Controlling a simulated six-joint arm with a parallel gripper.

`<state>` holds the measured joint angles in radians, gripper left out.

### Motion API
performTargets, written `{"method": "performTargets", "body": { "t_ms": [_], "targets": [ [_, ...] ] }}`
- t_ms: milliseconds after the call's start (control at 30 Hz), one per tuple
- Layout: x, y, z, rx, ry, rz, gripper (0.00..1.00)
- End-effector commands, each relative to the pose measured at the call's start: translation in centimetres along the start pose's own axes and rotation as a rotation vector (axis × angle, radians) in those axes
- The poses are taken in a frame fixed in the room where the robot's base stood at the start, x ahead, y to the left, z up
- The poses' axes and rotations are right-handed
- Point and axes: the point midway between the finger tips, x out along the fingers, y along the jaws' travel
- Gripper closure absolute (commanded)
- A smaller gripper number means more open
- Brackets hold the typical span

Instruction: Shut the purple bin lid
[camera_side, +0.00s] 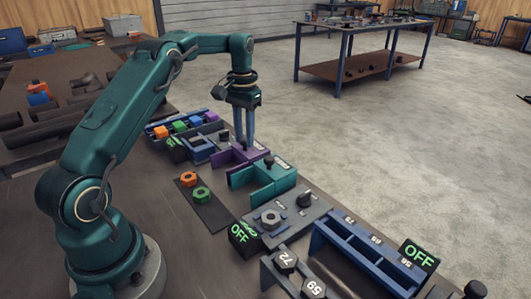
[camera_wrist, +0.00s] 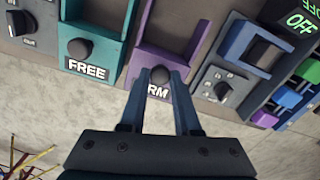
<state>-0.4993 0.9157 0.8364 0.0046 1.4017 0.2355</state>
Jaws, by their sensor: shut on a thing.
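The purple bin (camera_side: 232,158) stands in the row of fixtures, left of the teal one in the side view. In the wrist view its purple walls (camera_wrist: 143,33) flank a grey inner surface. A dark round knob (camera_wrist: 160,74) sits at its near end, above a label partly hidden by a finger, with "RM" readable. My gripper (camera_side: 244,143) reaches straight down to the purple bin. In the wrist view my gripper (camera_wrist: 161,76) has its fingertips on both sides of the knob, shut on it. I cannot tell how far the lid is open.
A teal bin (camera_side: 262,180) labelled FREE, with its own knob (camera_wrist: 80,48), stands close beside. On the other side is a grey panel with a blue frame (camera_wrist: 245,45) and dial. Coloured blocks (camera_side: 180,126) lie beyond. Orange and green nuts lie on a dark mat (camera_side: 208,213).

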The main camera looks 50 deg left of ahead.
Motion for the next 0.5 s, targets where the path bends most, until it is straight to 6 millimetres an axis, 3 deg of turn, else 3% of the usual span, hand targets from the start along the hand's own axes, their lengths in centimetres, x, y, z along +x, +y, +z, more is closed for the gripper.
{"method": "performTargets", "body": {
  "t_ms": [233,267,333,500],
  "targets": [
    [-0.13,0.14,-0.57,0.002,0.024,0.001,1.00],
    [-0.13,0.16,-0.57,0.002,0.025,0.002,0.65],
    [-0.12,0.17,-0.55,0.002,0.024,0.002,0.39],
    [-0.07,0.14,-0.43,0.002,0.018,0.002,0.39]
  ]
}}
